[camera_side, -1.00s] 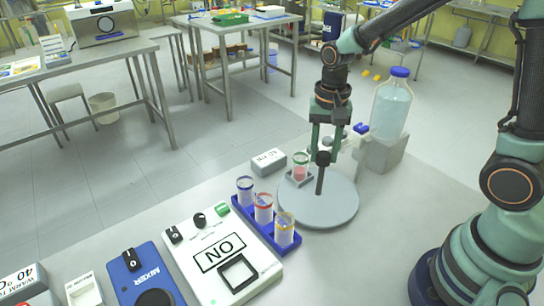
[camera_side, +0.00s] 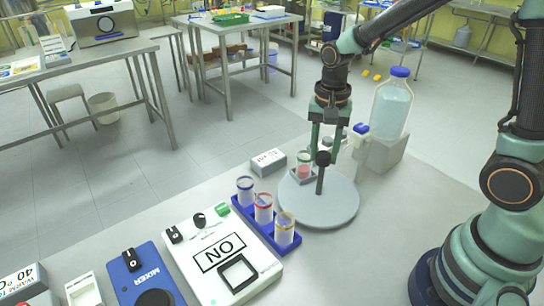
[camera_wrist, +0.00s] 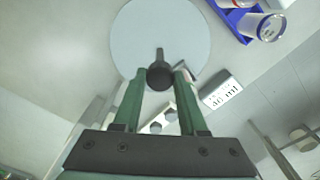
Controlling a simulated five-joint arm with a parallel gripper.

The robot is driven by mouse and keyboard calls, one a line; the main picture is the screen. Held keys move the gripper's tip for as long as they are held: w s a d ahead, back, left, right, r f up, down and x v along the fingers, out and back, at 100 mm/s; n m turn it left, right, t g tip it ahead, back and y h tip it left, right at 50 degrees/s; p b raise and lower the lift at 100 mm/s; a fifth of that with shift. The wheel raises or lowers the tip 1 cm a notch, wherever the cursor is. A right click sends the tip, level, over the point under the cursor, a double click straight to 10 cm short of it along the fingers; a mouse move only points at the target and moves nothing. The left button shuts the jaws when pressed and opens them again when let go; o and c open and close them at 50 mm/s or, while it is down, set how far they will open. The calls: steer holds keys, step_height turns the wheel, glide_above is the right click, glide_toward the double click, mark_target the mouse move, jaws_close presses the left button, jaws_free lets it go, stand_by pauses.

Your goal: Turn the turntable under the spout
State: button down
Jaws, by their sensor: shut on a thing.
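The round grey turntable (camera_side: 338,210) lies on the bench and also shows as a pale disc in the wrist view (camera_wrist: 150,35). A dark post with a round knob (camera_side: 321,180) stands up from it. My gripper (camera_side: 324,150) points down from above with its green fingers shut on the knob, which sits between the fingertips in the wrist view (camera_wrist: 160,75). A clear vial with pink liquid (camera_side: 305,170) stands in a small holder at the turntable's far left edge. The spout (camera_side: 361,130), with a blue top, is behind the turntable, partly hidden by my gripper.
A blue-capped bottle (camera_side: 391,108) stands on a grey block (camera_side: 382,152) behind the turntable. A white device (camera_side: 222,252) stands front left.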

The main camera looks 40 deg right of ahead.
steer(key=shift+r+m, duration=0.1)
steer(key=shift+m, duration=8)
steer(key=shift+c, duration=2.2)
jaws_free()
